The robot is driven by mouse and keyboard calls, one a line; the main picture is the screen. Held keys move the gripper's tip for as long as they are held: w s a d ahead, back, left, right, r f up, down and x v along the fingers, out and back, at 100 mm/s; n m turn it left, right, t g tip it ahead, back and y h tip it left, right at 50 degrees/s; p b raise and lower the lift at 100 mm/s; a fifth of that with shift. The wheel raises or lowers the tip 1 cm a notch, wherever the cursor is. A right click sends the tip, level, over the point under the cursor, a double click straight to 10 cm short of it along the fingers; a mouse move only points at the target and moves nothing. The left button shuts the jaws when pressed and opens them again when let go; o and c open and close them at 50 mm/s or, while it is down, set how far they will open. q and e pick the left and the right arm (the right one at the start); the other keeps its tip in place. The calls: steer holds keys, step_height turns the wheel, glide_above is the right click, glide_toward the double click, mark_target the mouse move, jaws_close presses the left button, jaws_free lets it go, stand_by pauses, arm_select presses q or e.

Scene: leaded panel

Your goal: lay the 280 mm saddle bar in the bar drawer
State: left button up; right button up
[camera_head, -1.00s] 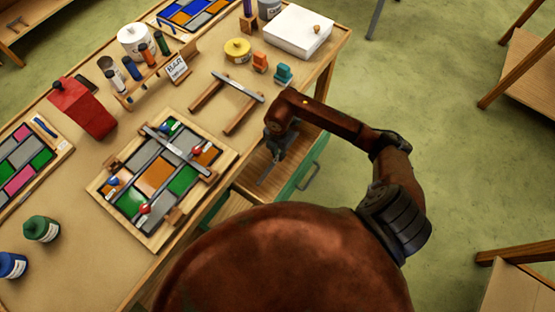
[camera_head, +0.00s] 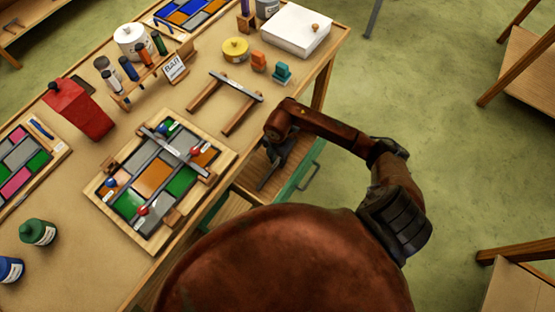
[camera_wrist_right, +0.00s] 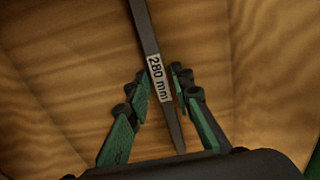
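The 280 mm saddle bar (camera_wrist_right: 158,78) is a dark, thin bar with a white "280 mm" label. In the head view my right gripper (camera_head: 276,152) points down over the open bar drawer (camera_head: 303,177), which has a green front and a wooden floor. The bar (camera_head: 267,177) shows below it, within the drawer's outline. I cannot tell whether the bar touches the drawer floor (camera_wrist_right: 235,60). My left gripper is out of view.
Another bar (camera_head: 236,86) spans two wooden strips behind. A white box (camera_head: 297,32), a yellow tin (camera_head: 235,48) and a red container (camera_head: 84,112) stand farther back. Open floor lies right.

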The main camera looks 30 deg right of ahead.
mark_target(277, 162)
steer(key=shift+o, duration=0.7)
steer(key=shift+r, duration=0.2)
step_height(277, 162, up, 12)
steer(key=p, duration=0.2)
